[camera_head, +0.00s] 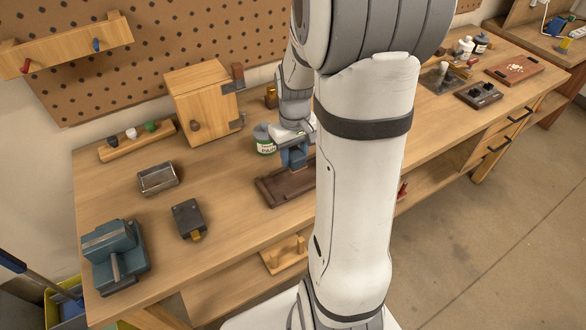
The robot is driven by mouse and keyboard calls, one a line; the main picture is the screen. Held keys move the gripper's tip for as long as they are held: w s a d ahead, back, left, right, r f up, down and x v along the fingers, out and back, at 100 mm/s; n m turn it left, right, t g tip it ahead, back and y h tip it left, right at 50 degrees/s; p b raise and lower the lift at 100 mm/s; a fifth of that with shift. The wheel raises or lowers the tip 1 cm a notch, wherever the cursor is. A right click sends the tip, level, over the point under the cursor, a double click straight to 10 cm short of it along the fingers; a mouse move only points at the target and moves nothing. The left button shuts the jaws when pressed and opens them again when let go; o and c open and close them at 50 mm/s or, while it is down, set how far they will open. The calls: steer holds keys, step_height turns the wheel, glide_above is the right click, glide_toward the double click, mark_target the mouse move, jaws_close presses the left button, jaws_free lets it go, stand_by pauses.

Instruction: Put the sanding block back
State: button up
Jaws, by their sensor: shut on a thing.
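My gripper (294,164) is blue at its end and points down over the back part of a dark brown tray (268,193) on the workbench. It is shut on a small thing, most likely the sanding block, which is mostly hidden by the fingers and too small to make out. I cannot tell whether the held thing touches the tray. My own arm hides the right part of the tray.
A green-labelled can (264,142) stands close behind-left of the gripper. A wooden cabinet (203,101), a metal tin (158,178), a dark block-like device (188,219) and a vise (115,257) stand to the left. Bare bench (225,180) lies between.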

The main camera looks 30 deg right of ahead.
mark_target(294, 152)
step_height(294, 152, down, 7)
steer(key=shift+r, duration=0.15)
stand_by(0.4)
steer(key=o, duration=0.9)
steer(key=shift+o, duration=0.2)
step_height(294, 152, up, 12)
steer(key=shift+f, duration=0.2)
steer(key=shift+a+r, duration=0.15)
steer(key=shift+r, duration=0.2)
steer(key=s+a+r+t, duration=0.3)
steer(key=s+a+r, duration=0.3)
steer(key=s+a, duration=0.5)
steer(key=shift+s+a+r, duration=0.15)
steer(key=shift+s+a, duration=0.1)
steer(key=shift+s, duration=0.4)
